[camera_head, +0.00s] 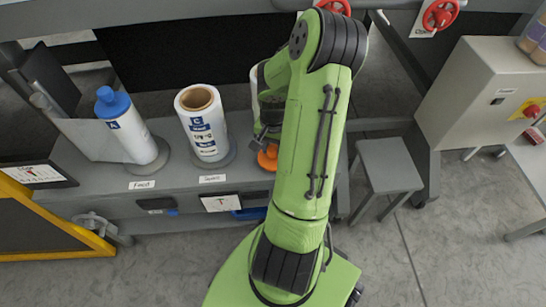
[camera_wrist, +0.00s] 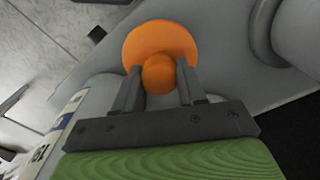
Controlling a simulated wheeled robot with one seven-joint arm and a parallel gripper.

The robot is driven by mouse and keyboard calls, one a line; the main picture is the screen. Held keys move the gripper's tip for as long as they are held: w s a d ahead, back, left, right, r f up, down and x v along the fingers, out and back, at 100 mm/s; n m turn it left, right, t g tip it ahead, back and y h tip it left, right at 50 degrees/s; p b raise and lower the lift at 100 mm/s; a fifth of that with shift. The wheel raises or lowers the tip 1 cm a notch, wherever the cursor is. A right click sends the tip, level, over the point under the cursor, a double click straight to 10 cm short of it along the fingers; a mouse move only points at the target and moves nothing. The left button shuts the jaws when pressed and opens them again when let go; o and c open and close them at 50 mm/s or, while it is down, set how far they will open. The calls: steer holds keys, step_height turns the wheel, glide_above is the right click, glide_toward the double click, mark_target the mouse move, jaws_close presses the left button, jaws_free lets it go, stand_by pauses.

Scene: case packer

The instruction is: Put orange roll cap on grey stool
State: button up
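The orange roll cap (camera_head: 267,158) lies near the front edge of the grey workbench, partly hidden by my arm. In the wrist view it is a flat orange disc with a round knob (camera_wrist: 158,74). My gripper (camera_wrist: 158,68) is open, with one finger on each side of the knob. The left finger is very close to the knob and a small gap shows at the right one; I cannot tell whether either touches. In the head view my gripper (camera_head: 268,138) is just above the cap, mostly behind my arm. The grey stool (camera_head: 389,165) stands on the floor right of the bench, its top empty.
A white roll (camera_head: 204,124) and a blue-capped bottle-like roll (camera_head: 130,128) stand on the bench (camera_head: 105,205), left of my arm. Another white roll (camera_head: 256,88) is partly hidden behind it. A grey control box (camera_head: 480,90) stands right. Floor in front of the stool is clear.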

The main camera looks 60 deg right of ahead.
mark_target(273, 148)
jaws_close()
step_height(273, 148, up, 18)
steer(key=p, duration=0.7)
